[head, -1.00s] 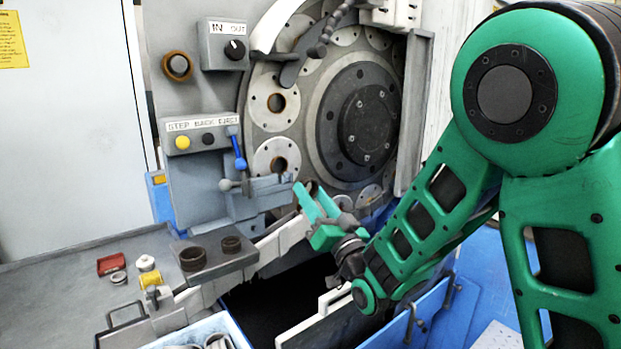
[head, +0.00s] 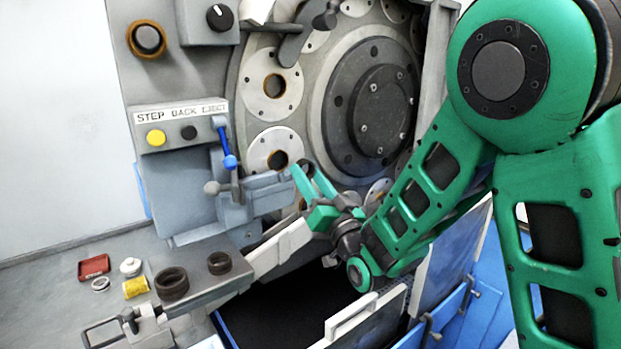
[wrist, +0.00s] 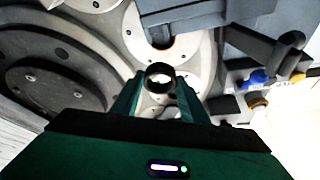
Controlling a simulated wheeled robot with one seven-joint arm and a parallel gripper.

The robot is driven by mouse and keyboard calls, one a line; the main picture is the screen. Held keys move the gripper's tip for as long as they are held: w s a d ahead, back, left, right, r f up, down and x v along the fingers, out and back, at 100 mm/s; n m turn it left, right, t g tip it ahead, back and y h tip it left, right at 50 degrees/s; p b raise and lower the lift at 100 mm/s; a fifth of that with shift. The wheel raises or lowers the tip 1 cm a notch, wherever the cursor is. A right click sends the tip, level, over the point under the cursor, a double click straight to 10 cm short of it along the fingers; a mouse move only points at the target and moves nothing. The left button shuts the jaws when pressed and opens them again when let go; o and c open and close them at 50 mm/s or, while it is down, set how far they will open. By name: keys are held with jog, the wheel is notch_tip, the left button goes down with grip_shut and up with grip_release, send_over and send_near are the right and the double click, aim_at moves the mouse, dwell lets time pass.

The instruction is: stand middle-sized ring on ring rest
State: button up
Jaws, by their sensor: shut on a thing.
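My gripper (head: 312,184) is in front of the grinder's ringed disc, right of the grey lever bracket. In the wrist view my gripper (wrist: 160,84) is shut on a ring (wrist: 160,75), a short dark-edged hoop held at the fingertips. In the head view the held ring is hard to make out. A dark grey flat block (head: 205,287), which looks like the ring rest, is at lower left, well apart from my gripper. A larger dark ring (head: 172,284) and a smaller dark ring (head: 219,263) sit on it.
A dark open bin (head: 285,315) is below.

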jog(key=w+a, duration=0.2)
jog(key=w, duration=0.1)
jog(key=w+a, duration=0.1)
jog(key=w, duration=0.1)
jog(key=shift+a+f, duration=0.1)
jog(key=shift+f, duration=0.05)
jog(key=shift+w+a, duration=0.25)
jog(key=shift+w, duration=0.2)
grip_shut()
jog(key=shift+w+a, duration=0.8)
jog(key=shift+w, duration=0.15)
